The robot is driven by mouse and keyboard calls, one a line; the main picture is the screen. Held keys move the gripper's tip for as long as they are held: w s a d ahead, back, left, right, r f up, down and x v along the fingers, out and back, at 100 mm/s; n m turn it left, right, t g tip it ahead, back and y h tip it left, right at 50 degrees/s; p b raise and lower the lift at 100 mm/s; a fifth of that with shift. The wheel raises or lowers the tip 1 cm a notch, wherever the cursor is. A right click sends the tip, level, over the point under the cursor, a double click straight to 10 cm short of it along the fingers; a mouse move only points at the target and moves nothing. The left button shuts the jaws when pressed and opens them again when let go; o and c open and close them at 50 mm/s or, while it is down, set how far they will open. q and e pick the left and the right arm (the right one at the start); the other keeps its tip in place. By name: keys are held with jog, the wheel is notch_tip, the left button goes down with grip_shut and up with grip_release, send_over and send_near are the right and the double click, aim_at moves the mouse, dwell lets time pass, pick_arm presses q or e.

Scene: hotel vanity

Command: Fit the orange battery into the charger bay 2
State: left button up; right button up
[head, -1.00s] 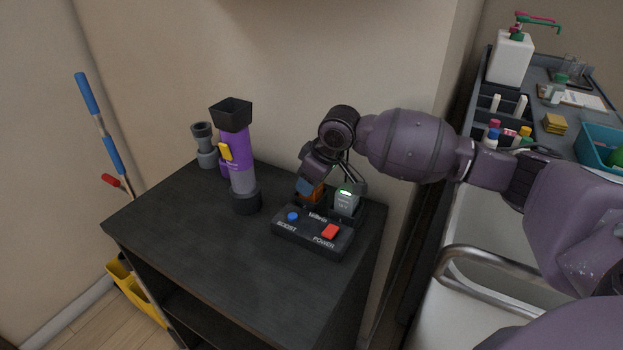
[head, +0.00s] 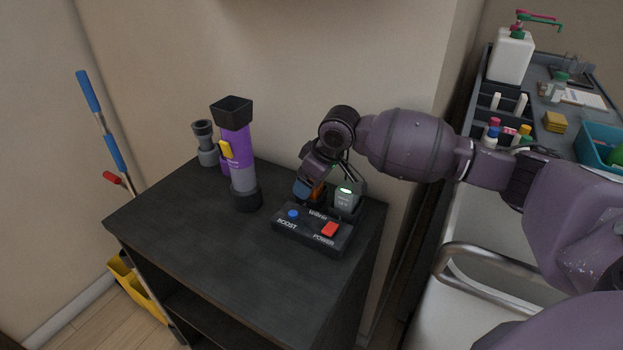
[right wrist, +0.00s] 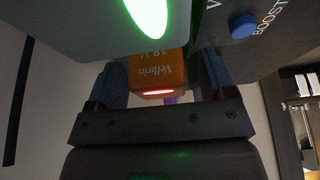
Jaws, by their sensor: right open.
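The orange battery (head: 318,194) stands at the left rear of the black charger (head: 312,233), mostly hidden by my right gripper; I cannot tell how deep it sits in the bay. In the right wrist view the orange battery (right wrist: 159,72) shows its label and a lit red strip, between the two blue-grey fingers of my right gripper (right wrist: 160,85). The fingers are open, with a gap beside the battery. A grey battery (head: 345,200) with a lit green light stands in the charger's right bay, close beside the gripper. My left gripper is not in view.
A purple and grey flashlight (head: 237,150) stands upright left of the charger, with a smaller grey object (head: 204,143) behind it. The dark cabinet top (head: 190,225) is clear at the front left. A cluttered grey cart top (head: 540,140) lies at the right.

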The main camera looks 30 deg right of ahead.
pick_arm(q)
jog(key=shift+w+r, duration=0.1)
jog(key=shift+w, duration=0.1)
pick_arm(e)
jog(key=shift+r, duration=0.2)
pick_arm(q)
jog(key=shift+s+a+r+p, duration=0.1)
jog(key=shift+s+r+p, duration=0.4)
jog(key=shift+p, duration=0.65)
pick_arm(e)
jog(key=v, duration=1)
jog(key=shift+s+r, duration=0.15)
jog(key=shift+r, duration=0.05)
